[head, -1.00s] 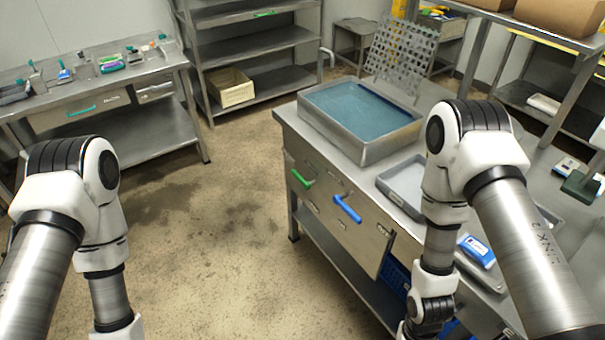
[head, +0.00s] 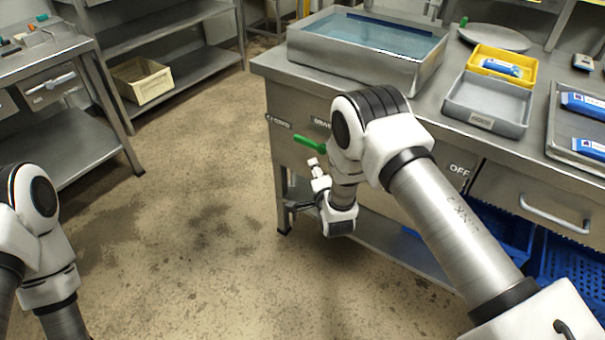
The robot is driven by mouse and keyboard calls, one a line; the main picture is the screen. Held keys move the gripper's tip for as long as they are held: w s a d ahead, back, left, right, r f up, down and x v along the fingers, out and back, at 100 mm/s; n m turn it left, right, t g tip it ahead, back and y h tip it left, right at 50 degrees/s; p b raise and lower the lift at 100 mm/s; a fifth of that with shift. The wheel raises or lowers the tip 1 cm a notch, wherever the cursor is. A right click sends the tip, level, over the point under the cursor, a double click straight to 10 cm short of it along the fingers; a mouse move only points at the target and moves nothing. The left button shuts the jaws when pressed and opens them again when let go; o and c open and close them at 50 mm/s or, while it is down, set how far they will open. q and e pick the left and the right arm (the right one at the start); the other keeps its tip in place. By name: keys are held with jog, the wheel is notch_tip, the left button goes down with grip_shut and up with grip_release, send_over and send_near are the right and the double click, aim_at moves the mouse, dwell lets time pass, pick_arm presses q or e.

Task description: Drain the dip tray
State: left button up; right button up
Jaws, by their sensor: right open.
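The dip tray (head: 350,58) is a metal basin on the steel bench, holding blue liquid (head: 375,32). Below it, a green lever handle (head: 310,143) sticks out of the bench's front panel between the labels CLOSED (head: 278,122) and DRAIN (head: 322,123). My right gripper (head: 292,207) is open, small in the picture, low in front of the panel, below the green handle and apart from it. My right arm hides the panel right of the handle, up to an OFF label. My left arm shows at the left edge; its gripper is out of view.
A grey tray (head: 486,123), a yellow tray (head: 478,64) and a tray with blue packets (head: 562,150) stand on the bench's right. Blue crates (head: 575,268) sit below. Shelves with a beige bin (head: 140,84) stand back left. The floor between is clear.

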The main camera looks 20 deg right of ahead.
aim_at(304, 144)
jog(key=w+m+t, duration=0.1)
jog(key=w+r+m+b, duration=0.1)
jog(key=w, duration=0.1)
jog(key=w+a+r+m+t, duration=0.1)
jog(key=w, duration=0.1)
jog(key=shift+r+t+b, duration=0.1)
jog(key=shift+t+b, duration=0.2)
jog(key=shift+b, duration=0.05)
jog(key=w, duration=0.4)
jog(key=w+d+b, duration=0.1)
jog(key=w, duration=0.1)
jog(key=shift+w, duration=0.45)
pick_arm(q)
notch_tip(304, 144, down, 6)
jog(key=shift+s+a+r, duration=0.1)
jog(key=shift+r, duration=0.15)
pick_arm(e)
grip_shut()
